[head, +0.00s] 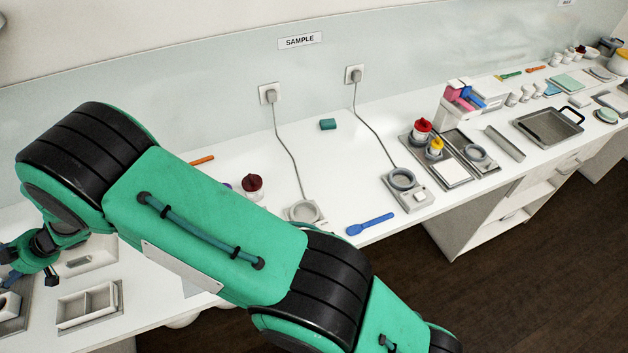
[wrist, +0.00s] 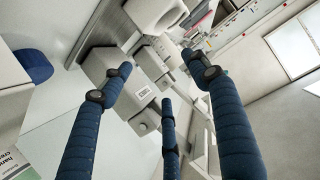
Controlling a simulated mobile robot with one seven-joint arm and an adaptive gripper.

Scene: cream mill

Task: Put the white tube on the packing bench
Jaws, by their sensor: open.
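I cannot pick out the white tube with certainty in either view. The head view shows a long white bench (head: 345,150) under a SAMPLE sign (head: 300,40); no sign that I can read names a packing bench. My gripper (head: 28,262) is at the far left of the head view, above the bench's left part and partly cut off by the frame edge. In the wrist view my gripper (wrist: 158,78) has its blue fingers spread, with nothing held between them. A pale box with a label (wrist: 143,93) shows beyond the fingers.
My arm hides much of the left bench. A white divided tray (head: 88,305) lies near its front edge.

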